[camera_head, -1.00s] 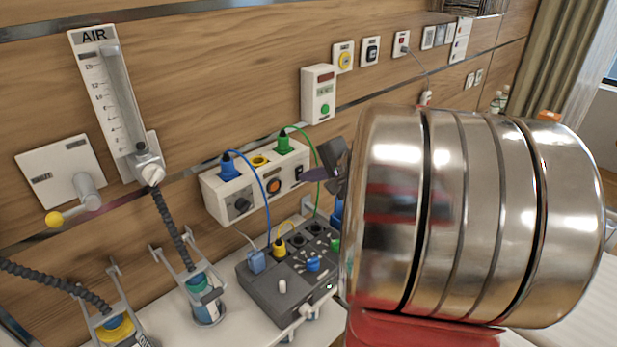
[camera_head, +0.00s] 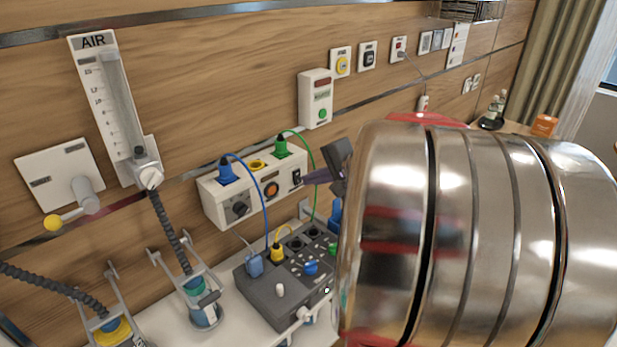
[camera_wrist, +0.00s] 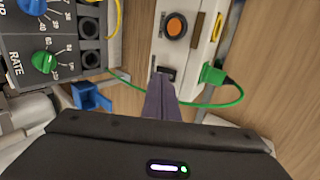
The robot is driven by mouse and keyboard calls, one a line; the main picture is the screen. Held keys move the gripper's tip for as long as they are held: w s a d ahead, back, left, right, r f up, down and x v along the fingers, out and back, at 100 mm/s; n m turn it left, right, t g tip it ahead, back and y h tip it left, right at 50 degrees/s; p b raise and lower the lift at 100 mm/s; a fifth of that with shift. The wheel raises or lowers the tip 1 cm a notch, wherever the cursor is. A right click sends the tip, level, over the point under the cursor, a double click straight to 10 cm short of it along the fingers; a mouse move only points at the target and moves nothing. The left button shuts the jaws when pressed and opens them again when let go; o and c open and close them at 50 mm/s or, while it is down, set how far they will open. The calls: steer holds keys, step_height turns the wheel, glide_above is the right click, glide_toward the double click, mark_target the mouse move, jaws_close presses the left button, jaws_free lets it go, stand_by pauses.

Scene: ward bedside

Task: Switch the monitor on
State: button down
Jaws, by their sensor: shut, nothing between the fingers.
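A white wall unit (camera_head: 222,204) carries blue, yellow and green sockets, a dark knob, an orange button (camera_head: 272,188) and a black rocker switch (camera_head: 297,176). My gripper (camera_head: 307,181) is shut and empty, with its purple-grey fingertips close to the rocker. In the wrist view the fingertips of my gripper (camera_wrist: 158,80) lie just below the rocker switch (camera_wrist: 166,73); I cannot tell whether they touch. The orange button (camera_wrist: 175,27) shows above. A dark grey box with knobs (camera_head: 265,297) sits on the shelf below. No lit screen is visible, and I cannot tell which unit is the monitor.
A green plug (camera_wrist: 213,74) with its looping cable sits right beside the fingers in the wrist view. A blue cable (camera_head: 265,200) hangs in front of the wall unit. An air flowmeter (camera_head: 125,110) is at left. My steel arm hides much of the right side.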

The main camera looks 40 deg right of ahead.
steer(key=v, duration=1.1)
steer(key=shift+s+f, duration=0.15)
steer(key=shift+s, duration=0.3)
steer(key=w+a+f+n+g+y, duration=0.2)
steer(key=a+f+n, duration=0.15)
steer(key=a, duration=0.85)
steer(key=w+a+f+n+g+y, duration=0.15)
steer(key=a+n, duration=0.35)
steer(key=a, duration=0.6)
steer(key=s+a+f+n+g+h, duration=0.2)
steer(key=s+a+f+n+h, duration=0.1)
steer(key=s+a+n, duration=0.5)
steer(key=shift+s+a+n+h, duration=0.35)
steer(key=shift+s+n+h, duration=0.05)
steer(key=shift+n+h, duration=0.05)
steer(key=shift+a, duration=0.2)
steer(key=shift+a, duration=0.25)
